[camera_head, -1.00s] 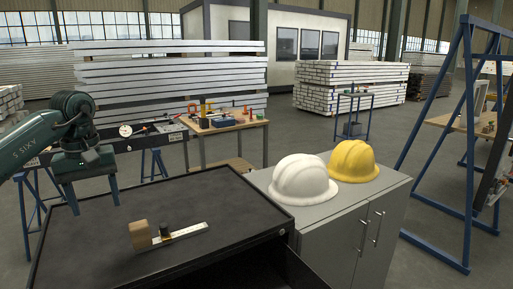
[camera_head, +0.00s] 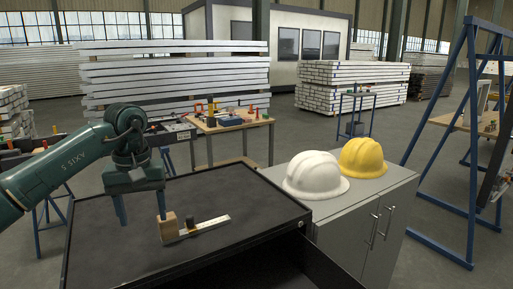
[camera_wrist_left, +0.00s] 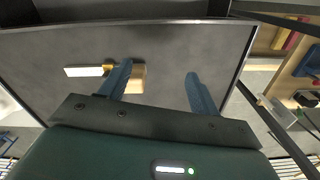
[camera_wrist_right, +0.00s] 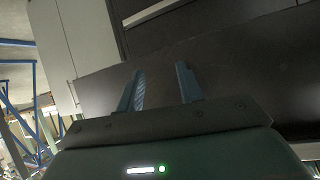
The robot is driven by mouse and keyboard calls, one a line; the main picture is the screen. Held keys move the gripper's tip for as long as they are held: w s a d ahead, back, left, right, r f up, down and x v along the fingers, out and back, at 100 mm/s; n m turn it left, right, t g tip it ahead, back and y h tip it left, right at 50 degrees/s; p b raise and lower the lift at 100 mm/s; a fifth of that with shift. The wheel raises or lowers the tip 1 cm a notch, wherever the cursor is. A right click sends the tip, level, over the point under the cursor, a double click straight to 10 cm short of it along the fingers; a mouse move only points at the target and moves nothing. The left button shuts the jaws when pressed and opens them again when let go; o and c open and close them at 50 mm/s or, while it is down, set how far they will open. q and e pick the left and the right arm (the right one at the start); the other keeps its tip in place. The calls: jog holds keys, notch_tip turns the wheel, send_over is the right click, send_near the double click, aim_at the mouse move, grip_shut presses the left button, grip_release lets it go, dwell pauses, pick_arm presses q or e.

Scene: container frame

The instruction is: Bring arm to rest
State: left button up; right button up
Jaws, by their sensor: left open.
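My left gripper (camera_head: 142,218) comes in from the left over the dark top of the tool cart (camera_head: 115,215). Its fingers point down, apart and empty. A wooden block (camera_head: 168,229) with a pale ruler-like strip (camera_head: 212,226) and a small dark knob lies on the cart top, just right of the fingers in the head view. In the left wrist view (camera_wrist_left: 158,72) one finger partly overlaps the block (camera_wrist_left: 138,78); I cannot tell whether they touch. My right gripper (camera_wrist_right: 161,72) shows only in its wrist view, its fingers apart with nothing between them, near a dark surface.
A grey cabinet (camera_head: 345,225) right of the cart carries a white helmet (camera_head: 314,174) and a yellow helmet (camera_head: 362,156). A workbench (camera_head: 230,124) with tools stands behind. A blue frame (camera_head: 468,150) stands at the right. The cart top's right part is bare.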

pick_arm(q)
jog(key=s+d+f+m, duration=0.3)
jog(key=s+d+f, duration=0.4)
jog(key=s+d, duration=0.1)
jog(key=shift+d+f+m, duration=0.25)
jog(key=shift+d+m, duration=0.15)
jog(key=shift+d, duration=0.15)
jog(key=shift+d, duration=0.1)
